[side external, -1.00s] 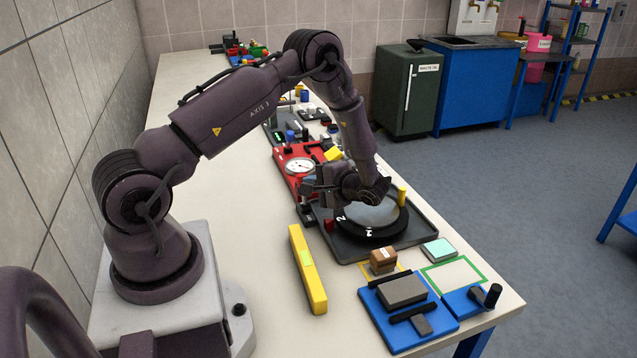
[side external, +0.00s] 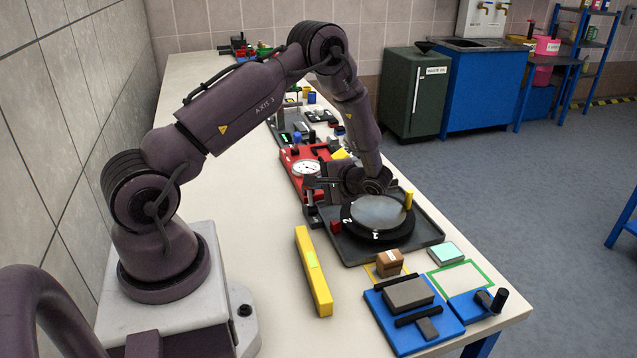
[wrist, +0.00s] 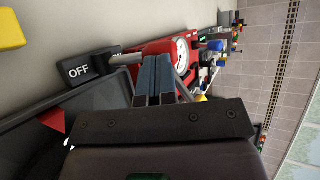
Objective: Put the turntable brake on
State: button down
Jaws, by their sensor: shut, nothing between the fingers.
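The round turntable (side external: 379,213) with a grey top, numbered black rim and yellow peg sits on a dark tray. At the tray's left corner is a small black brake block (side external: 311,214), partly hidden by my gripper. In the wrist view the brake block (wrist: 79,71) reads OFF, with a grey lever (wrist: 130,58) beside it running toward my fingers. A second label behind the lever is mostly covered. My gripper (wrist: 156,65) is shut and empty, its fingers just right of the lever; I cannot tell if they touch. It also shows in the side view (side external: 309,186).
A red pointer (side external: 335,227) stands by the turntable rim. A red panel with a dial gauge (side external: 306,168) lies just behind my gripper. A yellow bar (side external: 313,272) lies in front on the bench. The bench to the left is clear.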

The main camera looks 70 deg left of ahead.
jog(key=v, duration=1.3)
jog(key=s+d+r+m+t+h, duration=0.1)
jog(key=s+d+r+t+h, duration=0.4)
jog(key=s+r, duration=0.4)
jog(key=s+d+r+m+t+h, duration=0.2)
jog(key=s+d+r+t+h, duration=0.4)
jog(key=d+r, duration=0.4)
notch_tip(320, 180, up, 3)
jog(key=s+t, duration=0.1)
jog(key=s, duration=0.1)
jog(key=shift+s+d+f, duration=0.15)
jog(key=shift+s+f, duration=0.1)
jog(key=shift+s, duration=0.15)
